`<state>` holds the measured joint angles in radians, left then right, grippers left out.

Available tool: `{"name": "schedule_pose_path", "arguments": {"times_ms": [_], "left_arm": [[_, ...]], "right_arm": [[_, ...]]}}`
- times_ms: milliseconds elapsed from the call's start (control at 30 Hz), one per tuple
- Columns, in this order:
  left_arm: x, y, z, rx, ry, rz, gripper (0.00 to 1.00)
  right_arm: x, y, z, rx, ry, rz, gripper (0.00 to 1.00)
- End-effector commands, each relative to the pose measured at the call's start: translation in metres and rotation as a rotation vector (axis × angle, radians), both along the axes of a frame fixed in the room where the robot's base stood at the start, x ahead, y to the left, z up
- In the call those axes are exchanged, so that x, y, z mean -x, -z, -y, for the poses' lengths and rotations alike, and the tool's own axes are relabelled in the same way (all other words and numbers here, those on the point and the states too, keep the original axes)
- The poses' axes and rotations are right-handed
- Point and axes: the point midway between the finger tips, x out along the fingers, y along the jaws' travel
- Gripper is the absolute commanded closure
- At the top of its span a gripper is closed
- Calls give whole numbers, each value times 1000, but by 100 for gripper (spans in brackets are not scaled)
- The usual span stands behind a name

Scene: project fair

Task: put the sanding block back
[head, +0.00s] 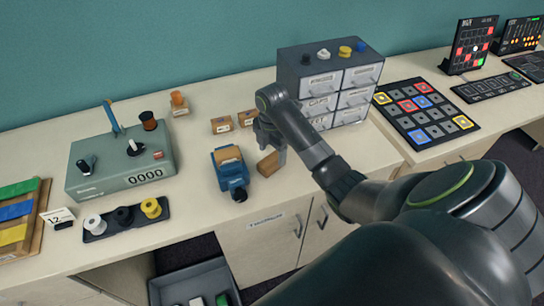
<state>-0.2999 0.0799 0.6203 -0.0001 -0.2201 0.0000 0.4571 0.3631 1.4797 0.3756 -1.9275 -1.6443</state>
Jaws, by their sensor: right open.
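A tan block (268,164), which looks like the sanding block, stands on the pale bench near the middle of the head view. My right gripper (271,146) is open just behind and above it, with one finger close to its right side. I cannot tell whether the finger touches it. A blue vise-like holder (231,172) with a light wooden piece (228,154) in its top stands just left of the block. My left gripper is not in view.
Two small labelled blocks (222,125) lie behind the vise. A grey drawer cabinet (325,85) stands behind my right arm. A green control box (122,163) and a dark tray of spools (124,218) are on the left. A grey bin (197,283) is below the bench edge.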

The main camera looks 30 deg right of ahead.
Motion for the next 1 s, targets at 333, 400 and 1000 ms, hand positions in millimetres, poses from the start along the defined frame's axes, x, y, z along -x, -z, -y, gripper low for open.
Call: {"name": "schedule_pose_path", "arguments": {"times_ms": [333,400,1000], "left_arm": [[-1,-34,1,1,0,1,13],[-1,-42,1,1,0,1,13],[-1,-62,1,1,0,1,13]], "right_arm": [[0,-66,0,0,1,-1,35],[0,-73,0,0,1,0,35],[0,-94,0,0,1,0,35]]}}
